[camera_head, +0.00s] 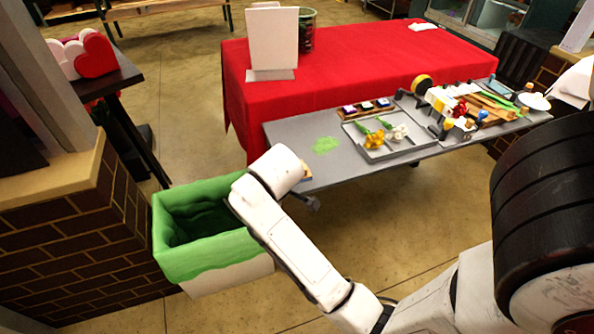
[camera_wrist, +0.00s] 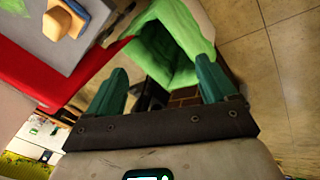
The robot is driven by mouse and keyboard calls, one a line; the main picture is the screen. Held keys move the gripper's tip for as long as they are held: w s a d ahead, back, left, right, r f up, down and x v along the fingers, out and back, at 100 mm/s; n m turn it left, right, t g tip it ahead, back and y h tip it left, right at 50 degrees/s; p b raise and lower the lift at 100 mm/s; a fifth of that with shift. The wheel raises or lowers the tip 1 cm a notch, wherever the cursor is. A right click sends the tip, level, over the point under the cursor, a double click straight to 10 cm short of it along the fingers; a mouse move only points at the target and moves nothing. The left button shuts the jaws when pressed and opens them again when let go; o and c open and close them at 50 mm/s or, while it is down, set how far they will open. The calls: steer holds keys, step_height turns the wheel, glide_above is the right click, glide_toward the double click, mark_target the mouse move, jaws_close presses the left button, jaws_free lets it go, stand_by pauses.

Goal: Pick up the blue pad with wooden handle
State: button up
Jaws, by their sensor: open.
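The blue pad with wooden handle (camera_wrist: 62,23) lies on the grey table top at the upper left of the wrist view, near the table's edge. Its tan handle shows, with blue at its side. In the head view, a small wooden piece (camera_head: 306,173) shows at the table's near left corner, mostly hidden by my arm; no blue shows there. My gripper (camera_wrist: 160,66) is open and empty, its two teal fingers wide apart. The pad lies outside the fingers, up and to the left. The fingers themselves are not clear in the head view.
A green-lined bin (camera_head: 215,273) stands beside the table, below my arm, and shows between the fingers. The grey table (camera_head: 300,138) also holds a tray (camera_head: 376,153) with flowers, and tools at right. A red-covered table (camera_head: 350,70) stands behind.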

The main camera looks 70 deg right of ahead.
steer(key=d+r+n+g, duration=0.1)
steer(key=d+r, duration=0.1)
steer(key=d, duration=0.3)
steer(key=s+d+r+n+g+y, duration=0.1)
steer(key=d+r, duration=0.1)
steer(key=d, duration=0.4)
steer(key=s+d+r+n+g+y, duration=0.1)
steer(key=d+r+n, duration=0.1)
steer(key=d, duration=0.3)
steer(key=shift+s+d+r, duration=0.2)
steer(key=shift+d+r, duration=0.1)
steer(key=shift+r, duration=0.1)
steer(key=f+n+y+b, duration=0.1)
steer(key=f, duration=0.1)
steer(key=f+n+b, duration=0.1)
steer(key=f, duration=0.1)
steer(key=shift+d+f+y, duration=0.2)
steer(key=shift+f+y, duration=0.05)
steer(key=shift+y, duration=0.15)
steer(key=shift+w+a+f, duration=0.1)
steer(key=shift+f, duration=1.3)
steer(key=shift+a+f, duration=0.1)
steer(key=shift+f, duration=1.25)
steer(key=c, duration=1.1)
steer(key=shift+r, duration=0.1)
